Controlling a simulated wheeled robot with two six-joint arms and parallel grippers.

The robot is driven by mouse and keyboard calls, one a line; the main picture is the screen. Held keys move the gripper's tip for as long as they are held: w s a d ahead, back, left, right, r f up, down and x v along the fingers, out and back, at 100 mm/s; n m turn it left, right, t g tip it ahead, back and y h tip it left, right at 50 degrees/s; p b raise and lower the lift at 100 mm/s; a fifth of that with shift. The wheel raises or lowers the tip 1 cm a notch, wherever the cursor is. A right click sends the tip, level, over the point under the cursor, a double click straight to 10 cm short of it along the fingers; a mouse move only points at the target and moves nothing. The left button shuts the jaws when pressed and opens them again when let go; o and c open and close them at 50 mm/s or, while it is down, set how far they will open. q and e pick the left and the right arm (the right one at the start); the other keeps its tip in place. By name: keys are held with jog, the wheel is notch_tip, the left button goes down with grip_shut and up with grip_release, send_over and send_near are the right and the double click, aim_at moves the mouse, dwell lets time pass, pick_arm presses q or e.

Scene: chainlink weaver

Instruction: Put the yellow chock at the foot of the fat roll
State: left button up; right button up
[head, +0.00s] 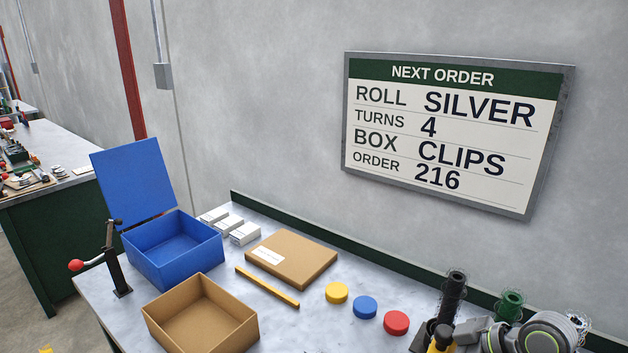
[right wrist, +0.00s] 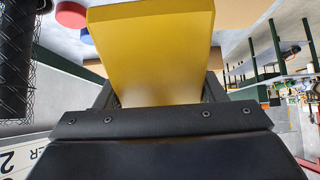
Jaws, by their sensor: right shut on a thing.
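The yellow chock (right wrist: 150,50) fills the upper middle of the right wrist view, with a flat, smooth face. My right gripper (right wrist: 160,94) is shut on it, one dark finger at each side. In the head view the chock (head: 443,338) shows as a small yellow patch at the bottom right, partly hidden. A dark wire-mesh roll (head: 454,288) stands upright just behind it. The roll also shows at the left of the right wrist view (right wrist: 15,60), apart from the chock. A green roll (head: 511,303) stands farther right. A silvery mesh roll (head: 578,321) is mostly hidden by my right arm.
Yellow (head: 337,292), blue (head: 365,307) and red discs (head: 396,322) lie left of the chock. An open blue box (head: 172,262), an open cardboard box (head: 252,326), a flat carton (head: 292,248), a yellow bar (head: 267,286) and a crank (head: 117,270) occupy the bench's left.

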jog(key=s+a+b, duration=0.2)
jog(key=s+b, duration=0.1)
jog(key=s, duration=0.4)
jog(key=shift+s+a, duration=0.2)
jog(key=shift+a, duration=0.05)
jog(key=shift+r, duration=0.1)
dwell(0.4)
